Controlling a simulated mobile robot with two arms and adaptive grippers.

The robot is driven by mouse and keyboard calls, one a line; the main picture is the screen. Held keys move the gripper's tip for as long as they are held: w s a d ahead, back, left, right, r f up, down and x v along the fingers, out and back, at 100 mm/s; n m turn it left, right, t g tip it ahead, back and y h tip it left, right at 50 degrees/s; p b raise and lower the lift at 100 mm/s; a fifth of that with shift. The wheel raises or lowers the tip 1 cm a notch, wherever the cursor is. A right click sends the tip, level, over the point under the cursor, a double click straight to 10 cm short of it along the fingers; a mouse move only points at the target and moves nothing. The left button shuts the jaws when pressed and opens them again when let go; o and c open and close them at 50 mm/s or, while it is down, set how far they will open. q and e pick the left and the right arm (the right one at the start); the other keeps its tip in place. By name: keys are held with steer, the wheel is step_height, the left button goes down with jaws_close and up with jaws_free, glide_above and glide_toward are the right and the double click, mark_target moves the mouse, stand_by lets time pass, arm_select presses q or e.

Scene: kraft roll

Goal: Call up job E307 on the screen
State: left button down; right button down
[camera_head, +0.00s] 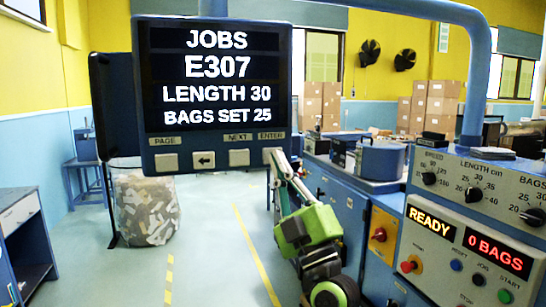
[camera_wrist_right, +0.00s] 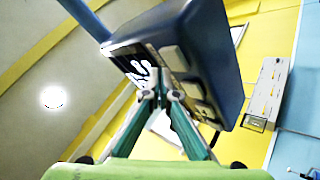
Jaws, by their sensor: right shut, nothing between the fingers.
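The screen (camera_head: 215,75) hangs in front of me and reads JOBS, E307, LENGTH 30, BAGS SET 25. Below its display is a row of pale buttons: the PAGE button (camera_head: 166,162), an arrow button (camera_head: 203,160), the NEXT button (camera_head: 239,157) and the ENTER button (camera_head: 271,153). My right gripper (camera_head: 275,158) is shut and empty, its tips at the ENTER button. My left gripper is out of view.
A machine panel (camera_head: 475,220) at the right has dials, push buttons and displays reading READY and 0 BAGS. A clear bin of scraps (camera_head: 146,208) stands behind the screen. Cardboard boxes (camera_head: 430,105) are stacked at the back. The floor at lower left centre is clear.

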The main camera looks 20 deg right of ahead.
steer(key=shift+w, duration=0.25)
steer(key=shift+w, duration=0.2)
steer(key=shift+w, duration=0.4)
stand_by(0.8)
stand_by(0.3)
steer(key=shift+s, duration=0.8)
steer(key=s+p, duration=0.1)
steer(key=s, duration=0.4)
steer(key=shift+d+p, duration=0.1)
steer(key=shift+p, duration=0.3)
